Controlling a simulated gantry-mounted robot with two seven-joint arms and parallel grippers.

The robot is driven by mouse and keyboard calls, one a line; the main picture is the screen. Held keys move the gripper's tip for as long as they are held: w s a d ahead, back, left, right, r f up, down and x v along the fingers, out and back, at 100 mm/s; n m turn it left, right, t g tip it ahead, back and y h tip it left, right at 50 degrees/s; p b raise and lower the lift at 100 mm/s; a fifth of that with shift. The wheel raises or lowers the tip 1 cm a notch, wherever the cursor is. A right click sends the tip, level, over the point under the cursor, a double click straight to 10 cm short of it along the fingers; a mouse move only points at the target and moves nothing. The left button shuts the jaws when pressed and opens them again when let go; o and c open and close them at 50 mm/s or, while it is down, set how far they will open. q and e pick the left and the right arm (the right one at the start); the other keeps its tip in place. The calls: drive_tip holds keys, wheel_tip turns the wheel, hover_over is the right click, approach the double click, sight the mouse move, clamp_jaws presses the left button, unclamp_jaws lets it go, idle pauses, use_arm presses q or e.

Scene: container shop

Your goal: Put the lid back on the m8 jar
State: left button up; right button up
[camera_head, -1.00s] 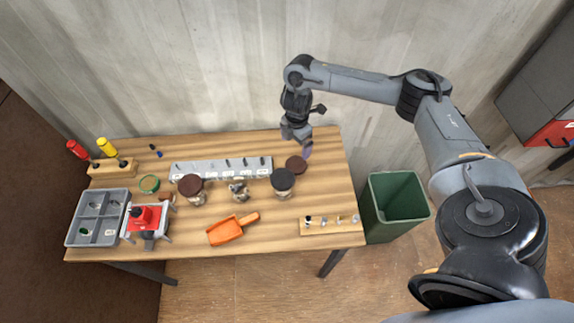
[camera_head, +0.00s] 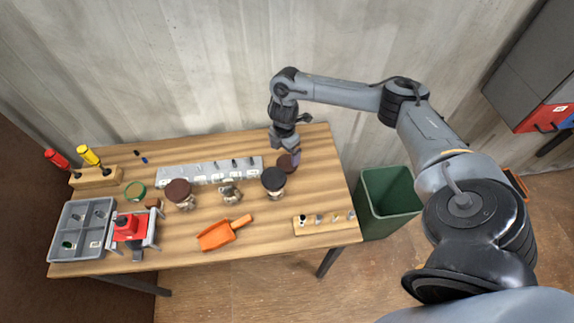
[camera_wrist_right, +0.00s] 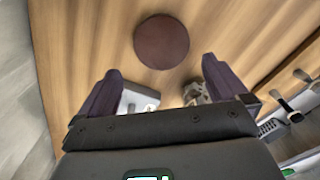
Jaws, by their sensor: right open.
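A loose round dark-brown lid (camera_head: 285,162) lies flat on the table near its back right. It also shows in the right wrist view (camera_wrist_right: 162,42), ahead of the fingertips. My right gripper (camera_head: 295,157) is over the table right beside the lid, partly overlapping it in the head view. Its fingers are apart (camera_wrist_right: 161,74), with no lid between them. An open glass jar (camera_head: 231,193) with contents stands mid-table without a lid. A brown-lidded jar (camera_head: 180,196) stands to its left and a black-lidded jar (camera_head: 274,184) to its right. No jar label is readable.
A grey strip of labelled bins (camera_head: 210,172) runs behind the jars. An orange scoop (camera_head: 220,235) lies in front. A wooden block with small parts (camera_head: 322,226) is at the front right. A grey tray (camera_head: 80,230) and a red device (camera_head: 132,228) are left. A green bin (camera_head: 388,205) stands right.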

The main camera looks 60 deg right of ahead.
sight(286, 163)
drive_tip(key=shift+f, duration=0.35)
drive_tip(key=shift+s+d+f, duration=0.1)
drive_tip(key=shift+s+f, duration=0.05)
drive_tip(key=shift+f, duration=1.2)
drive_tip(key=shift+s+f, duration=0.1)
drive_tip(key=shift+f, duration=1.2)
drive_tip(key=c, duration=0.9)
drive_tip(key=shift+c, duration=0.2)
drive_tip(key=shift+r, duration=0.1)
